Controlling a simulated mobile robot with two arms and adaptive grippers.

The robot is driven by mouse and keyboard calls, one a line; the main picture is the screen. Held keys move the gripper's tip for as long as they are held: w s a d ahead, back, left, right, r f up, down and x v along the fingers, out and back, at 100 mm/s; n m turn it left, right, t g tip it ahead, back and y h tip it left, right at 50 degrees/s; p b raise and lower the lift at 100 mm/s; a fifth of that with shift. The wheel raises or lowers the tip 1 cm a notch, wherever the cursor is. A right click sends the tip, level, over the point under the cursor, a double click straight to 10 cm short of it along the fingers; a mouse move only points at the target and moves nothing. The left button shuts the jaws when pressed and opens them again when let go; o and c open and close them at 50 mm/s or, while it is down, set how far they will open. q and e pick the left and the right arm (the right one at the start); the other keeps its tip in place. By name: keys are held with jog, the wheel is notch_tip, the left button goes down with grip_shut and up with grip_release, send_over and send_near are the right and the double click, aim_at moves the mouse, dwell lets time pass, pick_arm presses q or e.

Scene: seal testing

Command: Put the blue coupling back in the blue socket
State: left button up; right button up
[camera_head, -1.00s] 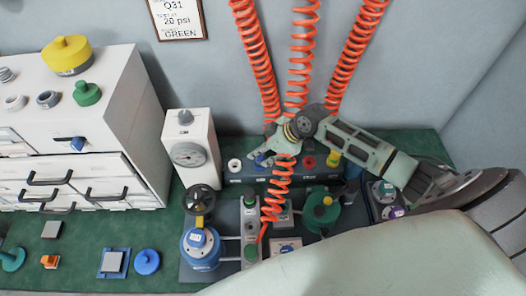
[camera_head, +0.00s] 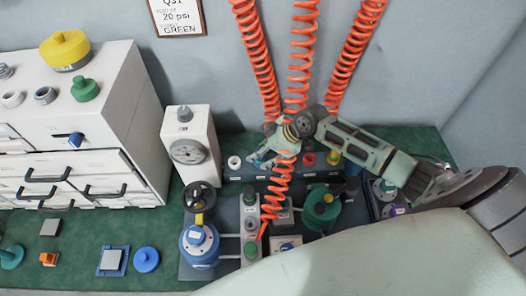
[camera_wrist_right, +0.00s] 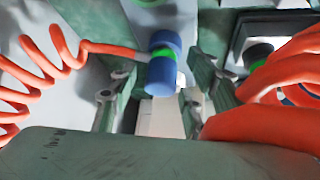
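My right gripper (camera_head: 262,153) is over the dark socket block (camera_head: 232,177) at the back of the bench, its fingers pointing left. In the right wrist view a blue cylinder with a green band, seemingly the blue coupling (camera_wrist_right: 161,76), shows between the spread fingers (camera_wrist_right: 160,88); an orange hose (camera_wrist_right: 112,49) runs to it from the left. A gap shows at its left side; contact on the right is unclear. In the head view the coupling cannot be made out. The blue socket cannot be identified; the gripper covers part of the block. My left gripper is not in view.
Orange coiled hoses (camera_head: 297,60) hang around the gripper, and one coil (camera_head: 277,195) drops below it. A white gauge box (camera_head: 188,151) stands close to the left. A blue valve unit (camera_head: 200,241) and green valve unit (camera_head: 322,205) stand in front. White drawers (camera_head: 85,165) fill the left.

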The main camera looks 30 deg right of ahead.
jog(key=v, duration=1.2)
jog(key=shift+s+a, duration=0.1)
jog(key=shift+a, duration=0.05)
dwell(0.4)
